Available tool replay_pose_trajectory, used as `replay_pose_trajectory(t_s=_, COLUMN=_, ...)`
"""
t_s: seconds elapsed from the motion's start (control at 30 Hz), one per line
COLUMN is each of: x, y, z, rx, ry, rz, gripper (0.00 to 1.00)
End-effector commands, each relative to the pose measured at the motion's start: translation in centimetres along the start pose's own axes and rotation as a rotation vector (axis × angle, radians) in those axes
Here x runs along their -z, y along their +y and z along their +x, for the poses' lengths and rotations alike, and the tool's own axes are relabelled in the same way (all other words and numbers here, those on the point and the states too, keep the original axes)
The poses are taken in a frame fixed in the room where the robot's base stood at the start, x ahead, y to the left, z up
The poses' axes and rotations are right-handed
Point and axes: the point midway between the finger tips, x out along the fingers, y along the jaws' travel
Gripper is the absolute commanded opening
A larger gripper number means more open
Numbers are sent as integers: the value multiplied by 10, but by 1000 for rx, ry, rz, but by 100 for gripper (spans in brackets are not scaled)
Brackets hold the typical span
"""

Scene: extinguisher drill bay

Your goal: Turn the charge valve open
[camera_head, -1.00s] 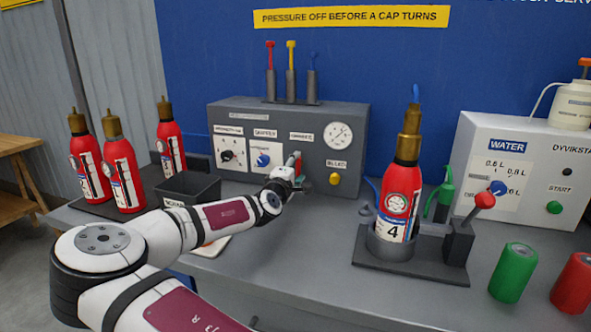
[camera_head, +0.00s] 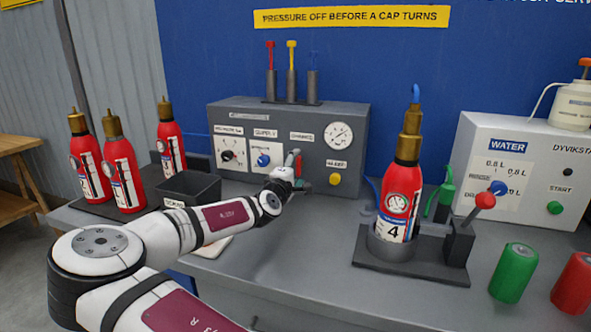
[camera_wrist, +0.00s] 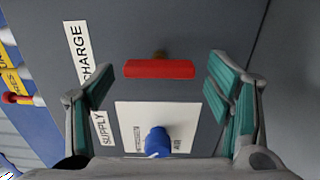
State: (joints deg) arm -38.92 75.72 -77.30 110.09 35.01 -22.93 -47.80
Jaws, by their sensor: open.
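The charge valve's red bar handle (camera_wrist: 158,69) shows in the wrist view beside the "CHARGE" label (camera_wrist: 84,55). It lies crosswise between the two teal-padded fingers of my gripper (camera_wrist: 160,85), with a gap on each side. My gripper is open and holds nothing. In the head view my gripper (camera_head: 301,184) is in front of the grey panel, and the red handle (camera_head: 298,165) shows just above it, partly hidden by the wrist. How far the fingertips are from the panel is hard to tell.
The blue supply knob (camera_wrist: 157,141) sits close by on a white plate. A yellow button (camera_head: 335,179) and a gauge (camera_head: 339,135) are on the panel's right. A dark bin (camera_head: 188,188) stands left of my wrist. Extinguisher 4 (camera_head: 401,190) stands in a holder to the right.

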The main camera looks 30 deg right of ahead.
Motion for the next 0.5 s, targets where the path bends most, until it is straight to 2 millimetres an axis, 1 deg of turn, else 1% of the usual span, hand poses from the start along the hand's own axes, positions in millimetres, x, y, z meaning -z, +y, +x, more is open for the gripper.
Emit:
replay_pose_trajectory(t_s=0.17, x=1, y=0, z=-24, rx=0, ry=2, rz=-1, gripper=73)
replay_pose_trajectory(t_s=0.4, x=2, y=0, z=-74, rx=0, ry=4, rz=-3, gripper=73)
replay_pose_trajectory(t_s=0.5, x=1, y=0, z=-91, rx=-1, ry=3, rz=-3, gripper=73)
